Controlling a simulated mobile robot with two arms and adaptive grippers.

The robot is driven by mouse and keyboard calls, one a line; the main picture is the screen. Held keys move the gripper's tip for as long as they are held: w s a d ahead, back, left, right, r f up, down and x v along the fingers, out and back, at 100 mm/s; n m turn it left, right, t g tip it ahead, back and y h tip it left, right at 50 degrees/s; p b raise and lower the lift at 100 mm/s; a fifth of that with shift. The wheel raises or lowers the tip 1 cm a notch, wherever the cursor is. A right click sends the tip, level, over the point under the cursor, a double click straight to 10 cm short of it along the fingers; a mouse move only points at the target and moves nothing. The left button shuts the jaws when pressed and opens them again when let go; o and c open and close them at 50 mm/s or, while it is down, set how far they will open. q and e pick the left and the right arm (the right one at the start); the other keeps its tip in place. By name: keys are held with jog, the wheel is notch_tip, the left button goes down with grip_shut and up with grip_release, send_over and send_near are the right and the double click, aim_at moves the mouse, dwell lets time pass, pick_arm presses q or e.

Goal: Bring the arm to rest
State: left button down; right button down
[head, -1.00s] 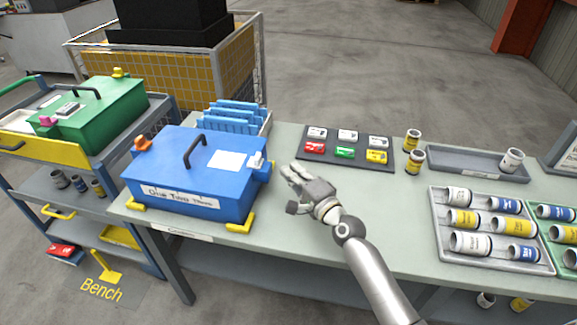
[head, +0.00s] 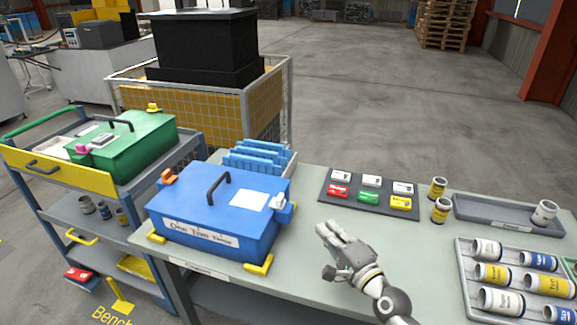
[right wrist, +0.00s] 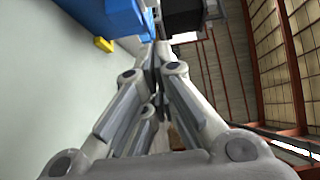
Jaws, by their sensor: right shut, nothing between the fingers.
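My right gripper (head: 338,240) is shut and empty in the head view. It is held over the bench (head: 330,290), to the right of the blue box (head: 215,215) and apart from it. In the right wrist view the fingers of my right gripper (right wrist: 155,65) close together at the tips, with nothing between them. The blue box shows at the top left of that view (right wrist: 105,15). My left gripper is in neither view.
A black mat (head: 368,196) with several coloured blocks lies behind my right gripper. Two yellow cans (head: 439,200) stand beside it. A grey tray (head: 462,265) of cans lies at right. A cart (head: 60,180) with a green box (head: 125,148) stands at left.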

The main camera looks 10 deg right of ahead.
jog(key=s+a+f+n+g+y, duration=0.1)
jog(key=s+a+f+n+g, duration=0.3)
jog(key=s+n, duration=0.15)
jog(key=s+a+f+n+g, duration=0.3)
jog(key=s+f+n, duration=0.2)
jog(key=s, duration=0.2)
jog(key=s+d+f+n+g+h, duration=0.2)
jog(key=s+d+n+g+h, duration=0.1)
jog(key=s, duration=0.6)
jog(key=s+d+f+n+g+h, duration=0.2)
jog(key=s+d+n+g, duration=0.15)
jog(key=s, duration=0.65)
notch_tip(320, 180, down, 26)
jog(key=s+g, duration=0.2)
jog(key=s+d+f, duration=0.2)
jog(key=s+f, duration=1.4)
jog(key=shift+s+d+f+g+h, duration=0.3)
jog(key=shift+s+d+f+g, duration=0.05)
jog(key=shift+g, duration=0.1)
